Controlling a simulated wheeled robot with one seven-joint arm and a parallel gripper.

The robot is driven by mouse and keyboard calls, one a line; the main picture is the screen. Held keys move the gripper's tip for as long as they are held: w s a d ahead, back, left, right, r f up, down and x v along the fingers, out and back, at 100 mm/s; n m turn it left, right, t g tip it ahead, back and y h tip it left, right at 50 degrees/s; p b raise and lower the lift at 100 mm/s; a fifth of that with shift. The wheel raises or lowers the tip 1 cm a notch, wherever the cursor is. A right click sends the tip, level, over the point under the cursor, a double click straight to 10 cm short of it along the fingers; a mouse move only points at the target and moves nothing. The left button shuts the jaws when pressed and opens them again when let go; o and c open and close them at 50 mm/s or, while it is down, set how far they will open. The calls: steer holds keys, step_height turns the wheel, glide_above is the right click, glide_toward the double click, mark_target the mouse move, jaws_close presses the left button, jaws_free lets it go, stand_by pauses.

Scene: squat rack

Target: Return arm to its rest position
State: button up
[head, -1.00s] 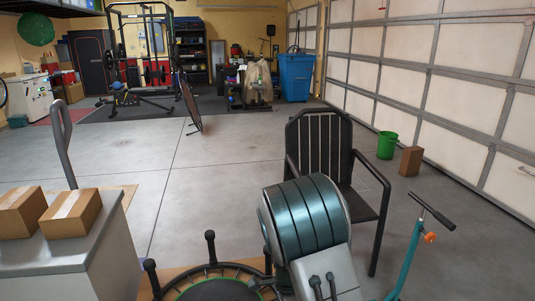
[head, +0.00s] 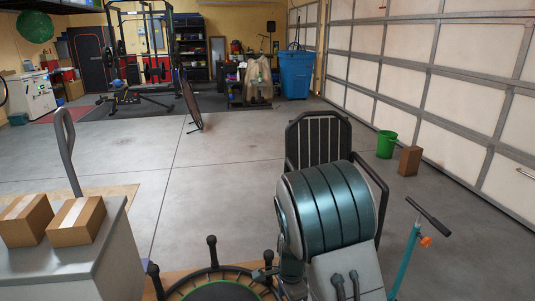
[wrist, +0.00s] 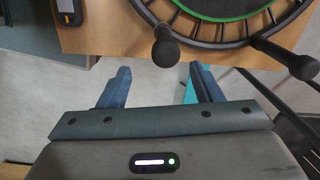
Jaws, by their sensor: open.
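My gripper (wrist: 161,88) shows in the wrist view with its two blue-grey fingers spread apart and nothing between them. Pale floor lies behind the gap. A wooden surface (wrist: 120,40) with a round, dark-ribbed, green-ringed object is just beyond the fingertips, with no contact that I can make out. In the head view my teal-banded arm link stands at the lower middle right and covers part of the black chair; I cannot make out the gripper's fingers there.
The round object (head: 222,290) with upright posts stands at the bottom of the head view. A black chair (head: 318,140) is behind my arm. Boxes (head: 75,221) sit on a grey cabinet at left. A teal scooter-like handle (head: 404,262) stands at right. Open floor (head: 235,180) lies beyond.

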steer(key=s+d+r+n+t+p, duration=0.1)
steer(key=s+d+r+n+p, duration=0.2)
steer(key=s+r, duration=0.3)
steer(key=s+d+r+n+t+p, duration=0.1)
steer(key=s+d+r+n+p, duration=0.2)
steer(key=r, duration=1.1)
steer(key=s+d+r+n+p, duration=0.3)
steer(key=s+r+n+p, duration=0.1)
steer(key=s+r+n, duration=0.3)
steer(key=shift+s+d+r+t, duration=0.25)
steer(key=shift+s+r+t, duration=0.15)
steer(key=shift+s+r, duration=1.2)
steer(key=shift+w+r, duration=0.25)
